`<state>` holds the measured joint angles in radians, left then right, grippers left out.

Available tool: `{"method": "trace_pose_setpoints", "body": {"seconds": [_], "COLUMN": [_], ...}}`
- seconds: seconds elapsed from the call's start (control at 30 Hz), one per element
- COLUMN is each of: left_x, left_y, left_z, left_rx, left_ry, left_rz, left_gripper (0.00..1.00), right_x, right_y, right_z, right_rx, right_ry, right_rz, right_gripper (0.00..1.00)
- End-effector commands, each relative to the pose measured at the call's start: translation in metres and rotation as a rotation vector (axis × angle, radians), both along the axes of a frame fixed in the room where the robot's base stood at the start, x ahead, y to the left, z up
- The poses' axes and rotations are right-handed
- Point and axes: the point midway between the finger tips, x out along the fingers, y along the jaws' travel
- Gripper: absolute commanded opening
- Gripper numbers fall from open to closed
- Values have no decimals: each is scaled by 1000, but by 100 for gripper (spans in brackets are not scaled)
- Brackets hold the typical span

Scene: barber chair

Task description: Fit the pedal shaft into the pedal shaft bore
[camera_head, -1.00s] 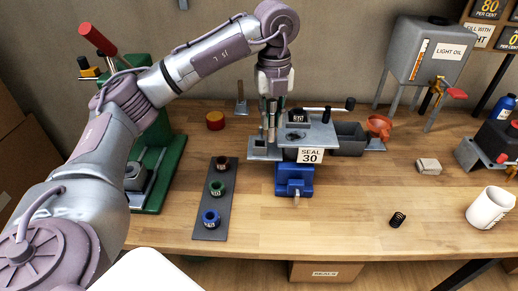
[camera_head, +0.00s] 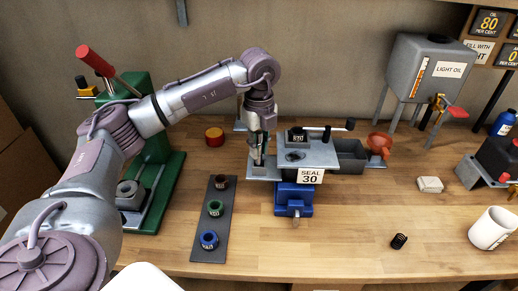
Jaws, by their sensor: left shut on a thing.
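My left gripper (camera_head: 258,160) points down at the left end of the grey fixture plate (camera_head: 320,156). It is shut on a small part, mostly hidden by the fingers; I cannot tell whether this is the pedal shaft. The plate has a round dark opening (camera_head: 295,156), and a "SEAL 30" tag (camera_head: 310,176) hangs at its front. A blue vise-like base (camera_head: 294,200) stands under it. I cannot make out the pedal shaft bore; the fingers cover the plate's left end. My right gripper is not in view.
A dark strip (camera_head: 222,238) with several coloured rings lies left of the fixture. A green press (camera_head: 168,195) stands farther left. A grey bin (camera_head: 352,156) and an orange funnel (camera_head: 380,140) are at right. The front right table has free room around a black spring (camera_head: 399,241).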

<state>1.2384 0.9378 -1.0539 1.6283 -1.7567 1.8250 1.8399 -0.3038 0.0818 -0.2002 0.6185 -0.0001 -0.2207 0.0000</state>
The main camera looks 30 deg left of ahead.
Motion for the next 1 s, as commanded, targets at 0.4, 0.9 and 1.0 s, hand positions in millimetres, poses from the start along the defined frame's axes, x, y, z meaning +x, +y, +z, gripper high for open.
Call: {"method": "trace_pose_setpoints", "body": {"seconds": [0.4, 0.9, 1.0], "left_x": [0, 0, 0], "left_y": [0, 0, 0], "left_z": [-15, -18, -14], "left_rx": [-1, -1, -1], "left_ry": [-2, -1, -2], "left_rz": [-1, -1, -1], "left_gripper": [0, 45, 45], "right_x": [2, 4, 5], "right_y": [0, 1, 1], "right_z": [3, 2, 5], "right_rx": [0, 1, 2], "right_ry": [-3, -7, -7], "right_rz": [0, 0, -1], "right_gripper": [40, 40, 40]}}
